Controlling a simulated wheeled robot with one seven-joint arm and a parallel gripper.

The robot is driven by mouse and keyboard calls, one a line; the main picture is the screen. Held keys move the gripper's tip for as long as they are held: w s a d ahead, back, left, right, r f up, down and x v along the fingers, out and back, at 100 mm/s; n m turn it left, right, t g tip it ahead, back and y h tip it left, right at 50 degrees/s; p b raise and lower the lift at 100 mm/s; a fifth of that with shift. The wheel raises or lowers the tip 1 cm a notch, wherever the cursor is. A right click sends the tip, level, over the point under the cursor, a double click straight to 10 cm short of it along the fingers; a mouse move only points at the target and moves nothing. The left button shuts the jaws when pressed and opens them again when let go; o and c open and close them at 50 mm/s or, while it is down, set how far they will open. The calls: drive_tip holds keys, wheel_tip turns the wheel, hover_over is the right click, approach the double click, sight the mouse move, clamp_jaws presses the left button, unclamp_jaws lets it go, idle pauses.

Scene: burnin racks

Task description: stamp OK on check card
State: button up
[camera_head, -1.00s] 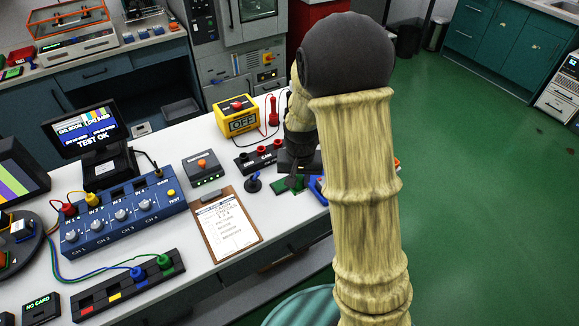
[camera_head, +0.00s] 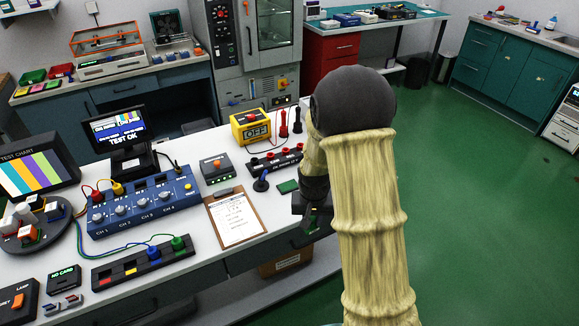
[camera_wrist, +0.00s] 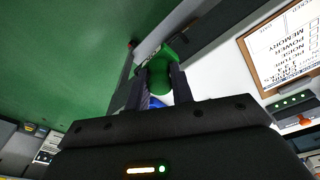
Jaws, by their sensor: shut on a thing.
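My gripper (camera_wrist: 157,88) is shut on a green stamp (camera_wrist: 159,76), with the round handle between the fingers and the square block beyond the fingertips. In the head view my gripper (camera_head: 312,214) is at the bench's front edge, right of the check card, with the stamp mostly dark and hard to make out there. The check card (camera_head: 236,219) lies on a brown clipboard (camera_head: 211,207) on the white bench. Part of the card also shows at the right of the wrist view (camera_wrist: 288,45).
A blue knob-handled piece (camera_head: 262,182) stands between clipboard and green pad. A grey box with an orange button (camera_head: 217,167), a blue channel unit (camera_head: 145,206) and a yellow OFF box (camera_head: 251,127) stand around. A strip with coloured plugs (camera_head: 143,263) lies at front left.

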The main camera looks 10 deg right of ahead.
wheel_tip(320, 180, down, 15)
drive_tip(key=s+n, duration=0.1)
drive_tip(key=n, duration=0.1)
drive_tip(key=shift+a+y, duration=0.2)
drive_tip(key=shift+y, duration=0.1)
drive_tip(key=shift+r, duration=0.1)
